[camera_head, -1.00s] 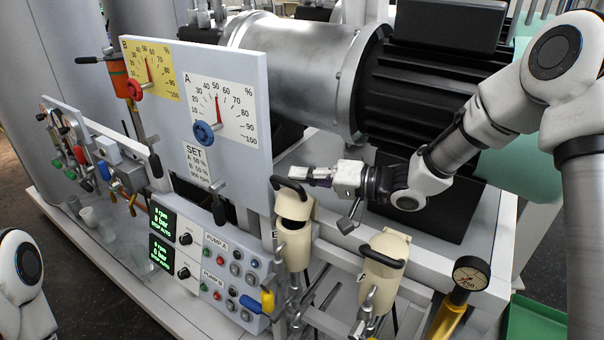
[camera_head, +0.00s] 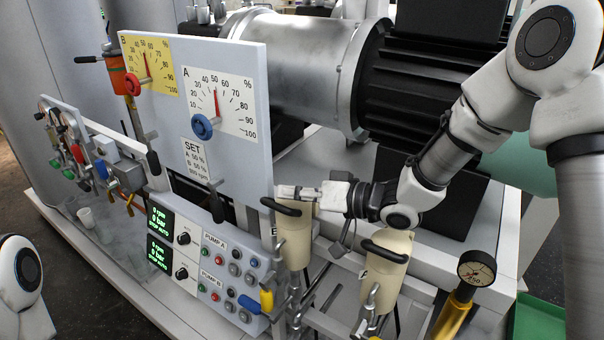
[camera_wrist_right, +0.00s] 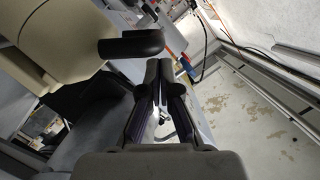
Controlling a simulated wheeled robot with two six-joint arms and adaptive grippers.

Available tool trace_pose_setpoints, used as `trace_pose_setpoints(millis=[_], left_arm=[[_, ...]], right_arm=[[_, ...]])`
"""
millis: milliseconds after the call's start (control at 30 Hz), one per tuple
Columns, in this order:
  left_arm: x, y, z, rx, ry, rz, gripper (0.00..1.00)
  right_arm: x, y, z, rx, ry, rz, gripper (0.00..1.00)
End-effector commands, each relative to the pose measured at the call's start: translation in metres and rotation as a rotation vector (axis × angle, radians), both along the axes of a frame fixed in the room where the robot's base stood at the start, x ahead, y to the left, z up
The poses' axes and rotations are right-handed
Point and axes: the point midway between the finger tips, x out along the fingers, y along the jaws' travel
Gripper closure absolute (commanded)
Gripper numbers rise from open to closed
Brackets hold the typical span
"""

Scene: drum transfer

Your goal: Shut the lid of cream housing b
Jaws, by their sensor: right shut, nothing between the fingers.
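Cream housing b (camera_head: 293,248) stands right of the pump panel, marked with a partly hidden B. Its lid, with a black handle (camera_head: 281,207), lies down on the top with no dark opening showing; whether it is fully seated cannot be told. My right gripper (camera_head: 284,191) is shut and empty, just above and behind the handle; contact cannot be told. In the right wrist view the shut fingers (camera_wrist_right: 164,72) point past a black handle (camera_wrist_right: 131,45) and a cream body (camera_wrist_right: 60,42). My left gripper is out of view; only part of my left arm shows.
Cream housing A (camera_head: 384,275), with a similar black handle, stands close on the right. A pressure gauge (camera_head: 477,268) is further right. The dial board (camera_head: 222,60) rises left of my gripper, and the large motor (camera_head: 430,75) is behind.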

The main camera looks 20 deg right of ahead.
Motion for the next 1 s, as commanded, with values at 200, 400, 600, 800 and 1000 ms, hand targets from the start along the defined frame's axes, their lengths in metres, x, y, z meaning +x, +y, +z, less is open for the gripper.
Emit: trace_pose_setpoints(millis=[200,400,600,800,1000], left_arm=[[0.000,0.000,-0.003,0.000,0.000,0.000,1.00],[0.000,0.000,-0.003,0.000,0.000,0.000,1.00],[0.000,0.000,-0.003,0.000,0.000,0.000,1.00],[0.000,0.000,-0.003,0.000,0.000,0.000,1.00],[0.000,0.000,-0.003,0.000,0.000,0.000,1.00]], right_arm=[[-0.003,0.004,-0.008,0.001,0.002,0.000,1.00],[-0.004,0.005,-0.009,0.002,0.003,0.000,1.00],[-0.004,0.006,-0.010,0.002,0.004,0.001,1.00],[-0.004,0.006,-0.007,0.002,0.004,0.001,1.00],[-0.004,0.005,0.030,0.002,-0.004,0.001,1.00]])
